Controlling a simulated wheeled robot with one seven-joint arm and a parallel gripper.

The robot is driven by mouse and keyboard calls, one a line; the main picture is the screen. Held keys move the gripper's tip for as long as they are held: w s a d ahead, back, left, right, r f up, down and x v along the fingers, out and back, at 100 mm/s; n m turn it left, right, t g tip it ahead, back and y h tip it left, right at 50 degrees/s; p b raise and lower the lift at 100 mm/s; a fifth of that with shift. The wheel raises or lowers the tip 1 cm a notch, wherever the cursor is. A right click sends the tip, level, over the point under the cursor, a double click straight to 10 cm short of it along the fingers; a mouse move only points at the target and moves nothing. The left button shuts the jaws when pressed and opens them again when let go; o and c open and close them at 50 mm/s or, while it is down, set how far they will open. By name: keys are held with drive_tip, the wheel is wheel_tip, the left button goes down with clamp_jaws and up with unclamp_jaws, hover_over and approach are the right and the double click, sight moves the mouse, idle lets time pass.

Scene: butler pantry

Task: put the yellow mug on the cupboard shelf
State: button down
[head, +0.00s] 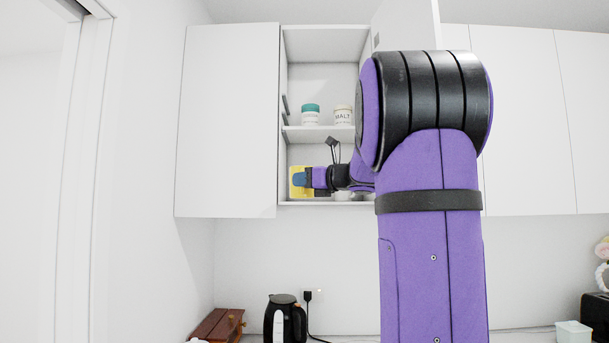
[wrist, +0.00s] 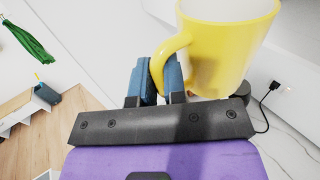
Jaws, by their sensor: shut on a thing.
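The yellow mug (wrist: 222,40) shows large in the wrist view, with its handle between the two blue fingertips of my gripper (wrist: 160,80). My gripper is shut on that handle. In the head view the mug (head: 296,182) is at the left side of the open cupboard's lowest compartment, with my gripper (head: 309,180) reaching in from the right. The cupboard shelf (head: 300,204) at the bottom lies just below the mug. I cannot tell whether the mug touches it. My arm hides the right part of the cupboard.
A jar with a teal lid (head: 310,115) and a white labelled jar (head: 343,116) stand on the middle shelf. White bowls (head: 343,196) are in the lowest compartment, partly behind my arm. A black kettle (head: 285,320) and a wooden box (head: 219,326) stand on the counter below.

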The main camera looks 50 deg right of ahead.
drive_tip(key=shift+s+a+r+h, duration=0.15)
drive_tip(key=shift+s+r+h, duration=0.35)
drive_tip(key=shift+r, duration=0.4)
drive_tip(key=shift+s, duration=0.1)
drive_tip(key=w+d, duration=0.4)
drive_tip(key=d, duration=0.1)
drive_tip(key=w+d, duration=0.5)
drive_tip(key=d, duration=0.1)
drive_tip(key=w+d, duration=0.5)
drive_tip(key=d, duration=0.1)
drive_tip(key=shift+w+d, duration=0.15)
drive_tip(key=shift+w, duration=0.1)
drive_tip(key=shift+w+d, duration=0.45)
drive_tip(key=shift+d, duration=0.05)
drive_tip(key=shift+w+d+f, duration=0.1)
drive_tip(key=shift+f, duration=0.95)
